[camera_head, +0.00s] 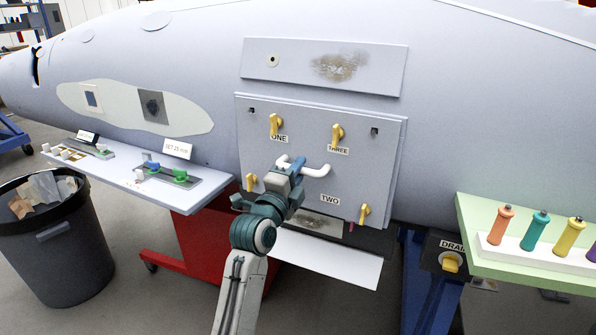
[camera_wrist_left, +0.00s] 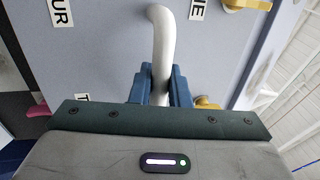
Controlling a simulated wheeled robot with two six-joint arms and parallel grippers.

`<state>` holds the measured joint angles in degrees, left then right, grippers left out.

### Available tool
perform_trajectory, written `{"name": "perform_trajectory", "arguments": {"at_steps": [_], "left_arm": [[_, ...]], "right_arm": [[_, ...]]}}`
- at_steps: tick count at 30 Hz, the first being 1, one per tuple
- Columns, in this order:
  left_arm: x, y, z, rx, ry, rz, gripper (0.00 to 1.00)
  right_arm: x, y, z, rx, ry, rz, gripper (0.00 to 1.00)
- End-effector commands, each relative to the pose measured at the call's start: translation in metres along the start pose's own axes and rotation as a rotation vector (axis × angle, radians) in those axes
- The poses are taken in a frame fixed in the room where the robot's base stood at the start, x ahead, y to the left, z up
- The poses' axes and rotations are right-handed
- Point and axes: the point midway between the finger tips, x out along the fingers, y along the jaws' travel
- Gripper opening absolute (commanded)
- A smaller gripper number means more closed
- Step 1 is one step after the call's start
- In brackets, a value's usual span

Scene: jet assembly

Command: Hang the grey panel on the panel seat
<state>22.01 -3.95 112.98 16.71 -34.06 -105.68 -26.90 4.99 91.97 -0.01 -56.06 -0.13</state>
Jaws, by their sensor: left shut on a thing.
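The grey panel (camera_head: 360,185) lies close against the side of the jet body, with labels ONE, TWO and THREE showing. It carries a white bar handle (camera_head: 317,171) and yellow latches (camera_head: 276,124) near its corners. My left gripper (camera_head: 292,166) is shut on the left part of the handle. In the left wrist view the blue fingers (camera_wrist_left: 162,90) close around the white handle (camera_wrist_left: 162,35), with the panel (camera_wrist_left: 105,40) behind. The panel seat is mostly hidden behind the panel; I cannot tell whether the panel touches it. My right gripper is not in view.
A white shelf (camera_head: 330,262) juts out below the panel. A parts table (camera_head: 120,180) and a black bin (camera_head: 58,255) stand at left.

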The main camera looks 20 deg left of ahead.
Motion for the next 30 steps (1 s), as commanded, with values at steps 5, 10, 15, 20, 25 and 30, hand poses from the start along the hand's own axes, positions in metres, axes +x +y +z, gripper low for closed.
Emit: {"name": "perform_trajectory", "arguments": {"at_steps": [5,10,15,20,25,30], "left_arm": [[0.0,-0.002,0.0,0.0,0.0,-0.004,0.0],[0.0,-0.001,0.0,0.0,0.0,-0.003,0.41],[0.0,-0.001,0.0,0.0,0.0,-0.001,0.41],[-0.001,0.002,0.0,0.0,0.0,0.003,0.41],[-0.026,0.003,0.0,0.002,-0.001,0.001,0.41],[-0.062,0.003,0.0,0.001,-0.001,0.0,0.41]], "right_arm": [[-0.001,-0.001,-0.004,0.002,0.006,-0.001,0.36],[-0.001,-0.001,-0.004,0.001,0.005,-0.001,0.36],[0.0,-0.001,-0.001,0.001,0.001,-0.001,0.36],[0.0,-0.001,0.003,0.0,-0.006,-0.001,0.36],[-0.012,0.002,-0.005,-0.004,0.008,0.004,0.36],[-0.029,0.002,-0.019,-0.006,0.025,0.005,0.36]]}}
